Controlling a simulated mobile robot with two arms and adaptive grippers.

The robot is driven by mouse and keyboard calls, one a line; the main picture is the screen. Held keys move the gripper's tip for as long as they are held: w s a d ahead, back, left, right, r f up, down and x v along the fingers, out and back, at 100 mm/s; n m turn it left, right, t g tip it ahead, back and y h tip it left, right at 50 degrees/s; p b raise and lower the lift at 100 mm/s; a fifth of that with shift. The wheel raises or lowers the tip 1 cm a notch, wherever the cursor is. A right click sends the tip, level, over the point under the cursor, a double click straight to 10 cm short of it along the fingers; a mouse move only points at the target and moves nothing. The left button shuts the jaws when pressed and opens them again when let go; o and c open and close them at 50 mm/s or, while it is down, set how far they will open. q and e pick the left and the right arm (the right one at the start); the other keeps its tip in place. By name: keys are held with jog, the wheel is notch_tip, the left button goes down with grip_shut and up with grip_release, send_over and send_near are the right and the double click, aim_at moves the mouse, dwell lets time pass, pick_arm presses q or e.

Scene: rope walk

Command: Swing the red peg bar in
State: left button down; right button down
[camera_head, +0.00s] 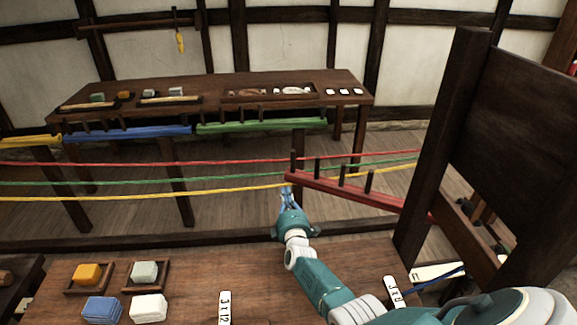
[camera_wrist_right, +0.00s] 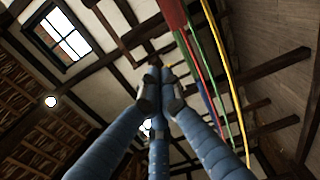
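The red peg bar (camera_head: 330,186) slants in the head view from beside the dark post at right to its free end left of it. Several dark pegs stand up from it. My right gripper (camera_head: 287,192) is just below and in front of the free end; I cannot tell whether it touches. In the right wrist view the blue fingers (camera_wrist_right: 160,84) come together at their tips with nothing visible between them. The red bar (camera_wrist_right: 173,14) shows at the top, above and right of the tips. My left gripper is not in view.
Red (camera_head: 220,162), green (camera_head: 140,182) and yellow (camera_head: 150,196) ropes run across near the bar. A blue bar (camera_head: 130,133) and green bar (camera_head: 262,126) lie along the far table (camera_head: 215,90). A dark panelled frame (camera_head: 525,130) stands at right. Blocks lie on the near table (camera_head: 190,270).

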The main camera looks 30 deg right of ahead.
jog(key=shift+w, duration=0.15)
jog(key=b, duration=0.9)
send_near(288, 171)
jog(key=w+a+r, duration=0.2)
jog(key=w+r, duration=0.1)
jog(key=d+b, duration=0.1)
jog(key=w+d+b, duration=0.1)
jog(key=b, duration=0.1)
jog(key=shift+w+d+r, duration=0.1)
jog(key=shift+w, duration=0.2)
jog(key=shift+w+d+r+b, duration=0.1)
jog(key=shift+w+d+b, duration=0.05)
jog(key=shift+d+b, duration=0.2)
jog(key=shift+w+d+r+b, duration=0.15)
jog(key=shift+d+b, duration=0.05)
jog(key=shift+d, duration=0.2)
